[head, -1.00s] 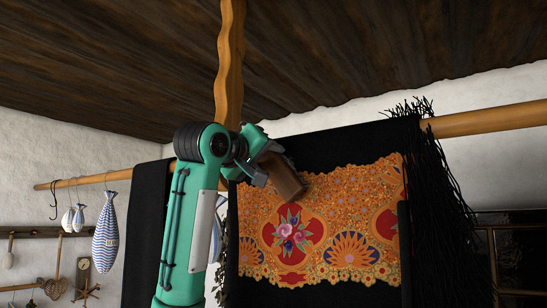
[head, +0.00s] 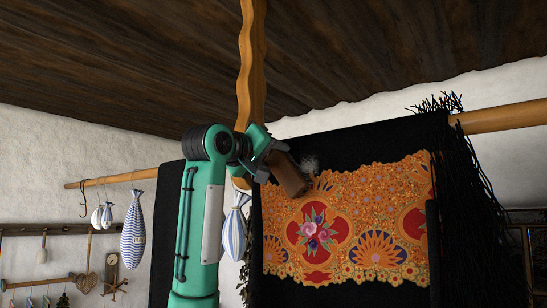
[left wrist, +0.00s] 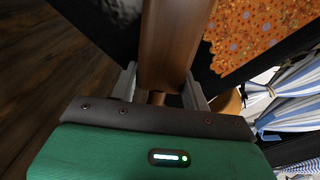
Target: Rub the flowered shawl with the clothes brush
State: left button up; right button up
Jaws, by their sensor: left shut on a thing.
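The flowered shawl (head: 350,215) hangs over a wooden pole, black with a long black fringe and an orange, red and blue flowered band. Its orange part (left wrist: 262,28) also fills the upper right of the left wrist view. My left gripper (head: 268,160) is shut on the brown wooden clothes brush (head: 290,178), which lies over the shawl's upper left part. The brush (left wrist: 175,45) stretches away between the fingers in the left wrist view. Its bristles are hidden, so contact with the cloth cannot be told. My right gripper is out of view.
A pale dusty patch (head: 310,163) shows beside the brush against the black cloth. The wooden pole (head: 500,117) runs across, and a wavy post (head: 252,65) rises behind my arm. Striped fish (head: 133,230) hang at left. A rack (head: 85,228) is on the wall.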

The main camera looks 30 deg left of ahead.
aim_at(300, 154)
pick_arm(q)
jog(key=shift+s+d+f+b, duration=0.1)
jog(key=shift+d+b, duration=0.25)
jog(key=shift+d, duration=0.85)
jog(key=shift+s+d+b, duration=0.15)
jog(key=shift+d+b, duration=0.2)
jog(key=shift+d, duration=1.65)
jog(key=shift+s+d+b, duration=0.15)
jog(key=shift+d+b, duration=0.2)
jog(key=shift+d, duration=1.9)
jog(key=shift+w+a, duration=0.2)
jog(key=shift+a, duration=2.5)
jog(key=shift+w+a, duration=0.2)
jog(key=shift+a, duration=2.55)
jog(key=shift+s+b, duration=0.5)
jog(key=shift+s+a+b, duration=0.15)
jog(key=shift+s+b, duration=0.8)
jog(key=shift+s, duration=1.45)
